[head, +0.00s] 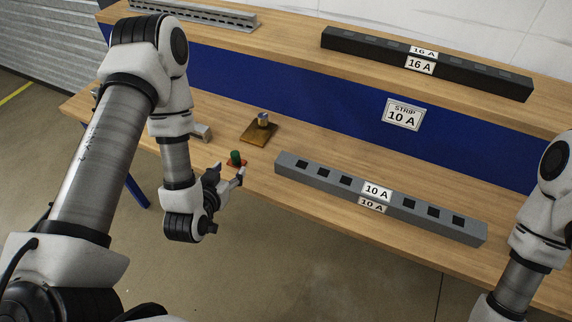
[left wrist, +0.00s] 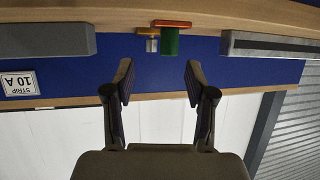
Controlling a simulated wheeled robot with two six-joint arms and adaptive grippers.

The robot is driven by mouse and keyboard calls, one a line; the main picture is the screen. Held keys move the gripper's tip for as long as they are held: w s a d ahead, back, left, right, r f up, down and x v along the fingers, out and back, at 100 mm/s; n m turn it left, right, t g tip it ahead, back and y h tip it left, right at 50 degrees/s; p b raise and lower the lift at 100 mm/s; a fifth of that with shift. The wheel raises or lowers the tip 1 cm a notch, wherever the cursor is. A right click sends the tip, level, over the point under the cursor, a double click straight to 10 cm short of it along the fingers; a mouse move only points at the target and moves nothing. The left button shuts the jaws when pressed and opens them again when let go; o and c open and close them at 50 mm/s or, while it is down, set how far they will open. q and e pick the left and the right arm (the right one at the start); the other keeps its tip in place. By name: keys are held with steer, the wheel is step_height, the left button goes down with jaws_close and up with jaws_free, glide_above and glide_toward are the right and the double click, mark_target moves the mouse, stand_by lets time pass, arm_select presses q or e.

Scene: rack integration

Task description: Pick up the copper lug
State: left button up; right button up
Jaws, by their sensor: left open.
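The copper lug, a reddish-orange flat plate (head: 236,163) with a green cylinder (head: 236,156) on it, stands near the front edge of the bench. In the left wrist view, which is upside down, the lug (left wrist: 172,24) shows ahead with its green cylinder (left wrist: 169,42) between the lines of the fingers. My left gripper (head: 229,174) is open and empty, just in front of the lug at the bench edge. The fingers (left wrist: 160,78) appear apart from the lug. My right gripper is out of view; only part of the right arm shows.
A brass-coloured plate with a silver cylinder (head: 263,120) sits behind the lug. A grey 10 A strip (head: 330,182) lies to the right. A black 16 A strip (head: 450,72) and a metal rail (head: 200,16) lie on the upper shelf. A blue panel (head: 300,95) backs the bench.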

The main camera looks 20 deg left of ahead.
mark_target(234, 159)
arm_select(q)
steer(key=x, duration=0.5)
steer(key=a+x, duration=0.1)
steer(key=x, duration=0.2)
steer(key=shift+s+a+r+p, duration=0.1)
steer(key=shift+p, duration=0.25)
steer(key=shift+a+n, duration=0.1)
steer(key=shift+n, duration=0.2)
jaws_close()
